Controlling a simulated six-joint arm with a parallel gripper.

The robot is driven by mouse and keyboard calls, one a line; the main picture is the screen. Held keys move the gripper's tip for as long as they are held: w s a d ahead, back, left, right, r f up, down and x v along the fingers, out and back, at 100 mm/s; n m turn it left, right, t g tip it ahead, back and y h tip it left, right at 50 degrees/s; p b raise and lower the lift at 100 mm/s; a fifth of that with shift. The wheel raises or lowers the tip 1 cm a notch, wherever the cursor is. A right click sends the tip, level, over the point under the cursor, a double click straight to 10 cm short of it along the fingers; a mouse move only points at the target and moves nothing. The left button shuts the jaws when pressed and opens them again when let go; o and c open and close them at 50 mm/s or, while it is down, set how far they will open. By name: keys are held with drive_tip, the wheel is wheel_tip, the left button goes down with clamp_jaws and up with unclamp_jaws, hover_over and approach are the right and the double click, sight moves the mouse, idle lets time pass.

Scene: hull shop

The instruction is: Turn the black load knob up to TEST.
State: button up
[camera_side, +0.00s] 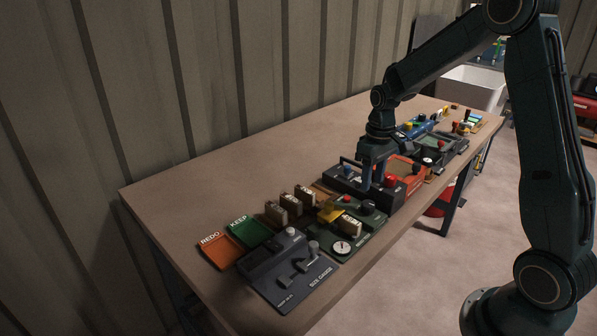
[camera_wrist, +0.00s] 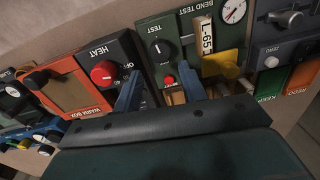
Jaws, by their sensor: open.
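The black load knob (camera_wrist: 160,49) is a round knob with a white pointer line on the green bend test panel (camera_wrist: 206,28). The word TEST is printed beside it in the wrist view. In the side view the knob (camera_side: 368,206) shows small on the front part of the green panel (camera_side: 372,221). My gripper (camera_wrist: 161,76) is open and empty, its two blue fingers spread apart. In the side view my gripper (camera_side: 373,184) points down over the dark heat unit, behind the knob and apart from it.
A red button (camera_wrist: 169,81) and a yellow part (camera_wrist: 219,65) sit near the knob. A red heat knob (camera_wrist: 103,73) and an orange warm box (camera_wrist: 74,92) stand beside the panel. The dark size gauge (camera_side: 290,272) is at the near end. Bare table lies behind the devices.

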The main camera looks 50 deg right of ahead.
sight(369, 203)
wheel_tip(369, 203, down, 8)
drive_tip(key=shift+r, duration=0.2)
idle(0.3)
drive_tip(key=c, duration=0.7)
